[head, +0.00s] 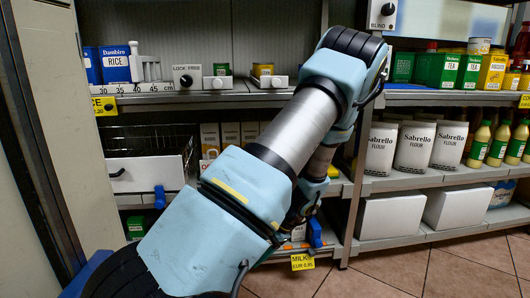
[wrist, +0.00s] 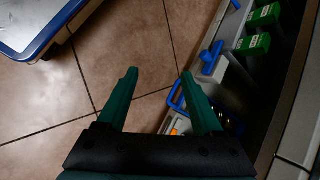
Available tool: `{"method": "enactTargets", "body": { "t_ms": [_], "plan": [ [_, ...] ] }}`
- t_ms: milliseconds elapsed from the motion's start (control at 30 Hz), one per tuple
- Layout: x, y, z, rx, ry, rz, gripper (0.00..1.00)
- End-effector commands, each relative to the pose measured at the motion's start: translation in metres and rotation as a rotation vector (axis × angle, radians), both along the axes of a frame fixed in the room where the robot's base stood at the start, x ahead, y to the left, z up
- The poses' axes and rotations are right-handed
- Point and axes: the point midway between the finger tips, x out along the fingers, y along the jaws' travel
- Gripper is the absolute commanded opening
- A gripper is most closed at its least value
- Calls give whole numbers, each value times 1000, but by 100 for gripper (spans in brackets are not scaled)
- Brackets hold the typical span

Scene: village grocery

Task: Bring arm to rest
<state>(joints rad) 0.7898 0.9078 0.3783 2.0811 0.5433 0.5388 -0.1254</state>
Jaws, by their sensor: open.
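My gripper (wrist: 160,100) is open and empty in the wrist view. Its two green fingers stand apart over the tiled floor (wrist: 85,95), and the right finger overlaps the edge of a low shelf. My arm (head: 300,130) fills the middle of the head view, bent at the elbow with its far part hanging down in front of the shelves. My gripper does not show clearly in the head view, as the arm hides it.
A shelf board (head: 205,98) carries blue rice boxes (head: 113,64). Below stand a white-fronted drawer (head: 146,173) and flour bags (head: 413,146). Floor at right (head: 440,270) is clear.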

Motion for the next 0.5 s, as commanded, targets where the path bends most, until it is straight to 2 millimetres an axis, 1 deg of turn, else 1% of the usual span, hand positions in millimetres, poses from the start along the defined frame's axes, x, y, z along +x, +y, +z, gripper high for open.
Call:
{"method": "enactTargets", "body": {
  "t_ms": [33, 167, 300, 400, 500],
  "plan": [
    [-6, 4, 18, -64, -10, 69, 68],
    [-25, 8, 55, -210, -38, 230, 68],
    [-43, 13, 97, -358, -88, 384, 68],
    [-56, 18, 127, -452, -133, 479, 68],
    [-68, 22, 152, -526, -180, 559, 68]
  ]
}}
